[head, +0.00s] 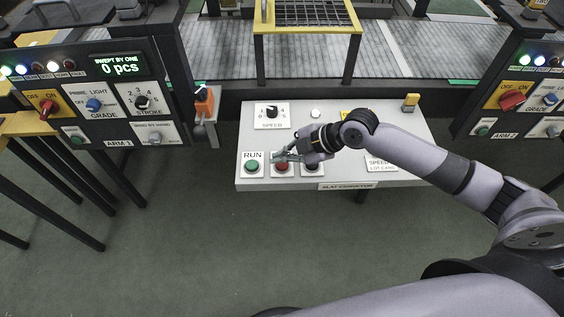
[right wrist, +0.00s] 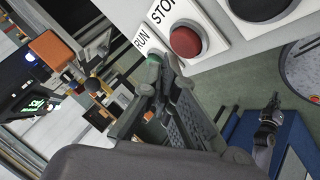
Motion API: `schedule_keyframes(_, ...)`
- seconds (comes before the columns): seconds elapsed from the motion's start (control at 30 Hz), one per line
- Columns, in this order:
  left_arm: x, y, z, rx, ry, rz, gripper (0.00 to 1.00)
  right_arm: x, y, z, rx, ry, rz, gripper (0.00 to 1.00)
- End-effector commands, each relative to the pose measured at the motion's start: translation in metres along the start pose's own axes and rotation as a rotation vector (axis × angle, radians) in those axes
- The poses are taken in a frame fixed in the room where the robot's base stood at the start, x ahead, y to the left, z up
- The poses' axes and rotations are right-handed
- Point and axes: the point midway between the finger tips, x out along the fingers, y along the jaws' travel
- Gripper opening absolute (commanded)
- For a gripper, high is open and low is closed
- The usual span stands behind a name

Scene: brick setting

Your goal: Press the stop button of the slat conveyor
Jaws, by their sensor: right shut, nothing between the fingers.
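The slat conveyor's sloped light-grey control panel (head: 345,182) stands in the middle of the head view. Its red stop button (head: 282,167) is in the front row, between the green RUN button (head: 252,167) and a dark button (head: 312,168). My right gripper (head: 280,157) is shut and empty, with its fingertips at the stop button's far edge in the head view. In the right wrist view the fingers (right wrist: 160,78) lie below and left of the red stop button (right wrist: 186,41), apart from it in the picture; I cannot tell the gap. My left gripper is not seen.
A speed dial (head: 272,112), a white button (head: 315,113) and a yellow switch (head: 410,102) sit farther back on the panel. The Arm 1 box (head: 108,117) stands left and the Arm 2 box (head: 525,92) right. Open floor (head: 220,235) lies in front.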

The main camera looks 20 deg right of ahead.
Motion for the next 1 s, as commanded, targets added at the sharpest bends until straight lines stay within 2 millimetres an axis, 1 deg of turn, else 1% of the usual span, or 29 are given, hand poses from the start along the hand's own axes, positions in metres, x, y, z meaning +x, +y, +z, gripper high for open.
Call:
schedule_keyframes(0.7, 0.0001, -0.0001, 0.0003, 0.0, 0.0, 0.0, 0.0, 0.0, 0.0, 0.0, 0.0, 0.0, 0.0, 0.0)
schedule_keyframes(1.0, 0.0053, 0.0, 0.0007, 0.0, 0.0, 0.0, 0.0, 0.0058, -0.0043, 0.0043, 0.0, 0.0, 0.0, 0.0)
